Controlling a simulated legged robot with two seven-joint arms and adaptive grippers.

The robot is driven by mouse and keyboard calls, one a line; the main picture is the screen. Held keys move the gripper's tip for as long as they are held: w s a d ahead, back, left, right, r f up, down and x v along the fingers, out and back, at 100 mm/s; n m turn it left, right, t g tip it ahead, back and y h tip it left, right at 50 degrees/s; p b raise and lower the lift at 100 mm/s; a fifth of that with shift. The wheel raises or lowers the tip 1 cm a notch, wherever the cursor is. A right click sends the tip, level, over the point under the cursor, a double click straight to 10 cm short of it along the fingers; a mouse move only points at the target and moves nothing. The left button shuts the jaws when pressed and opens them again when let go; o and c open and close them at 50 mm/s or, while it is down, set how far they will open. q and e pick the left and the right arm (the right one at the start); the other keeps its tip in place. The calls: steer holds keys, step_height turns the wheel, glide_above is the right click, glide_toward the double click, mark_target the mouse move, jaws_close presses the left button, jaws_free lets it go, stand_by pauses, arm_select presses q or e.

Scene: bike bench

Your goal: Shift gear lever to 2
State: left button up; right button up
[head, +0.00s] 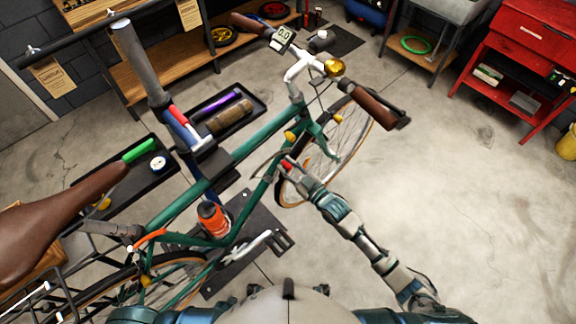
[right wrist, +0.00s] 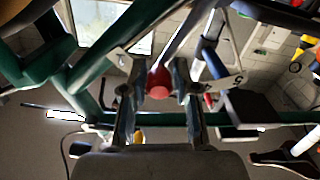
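The green bicycle (head: 248,142) stands across the middle of the head view. The gear lever's red knob (head: 287,163) shows small on its frame, beside my right gripper (head: 290,172). In the right wrist view the red knob (right wrist: 158,82) sits between the two fingers of my right gripper (right wrist: 160,85), which appear to press on it from both sides. Other gear marks are hidden or too small to read, so the lever's setting cannot be told. My left gripper is not in view.
Black trays with tools (head: 225,118) lie on the floor behind the bicycle. An orange bottle (head: 213,217) sits on the frame near my right arm. A red tool cabinet (head: 525,50) stands at the back right.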

steer(key=shift+o, duration=1.1)
steer(key=shift+w+f, duration=0.1)
steer(key=shift+w, duration=0.05)
steer(key=v, duration=1.2)
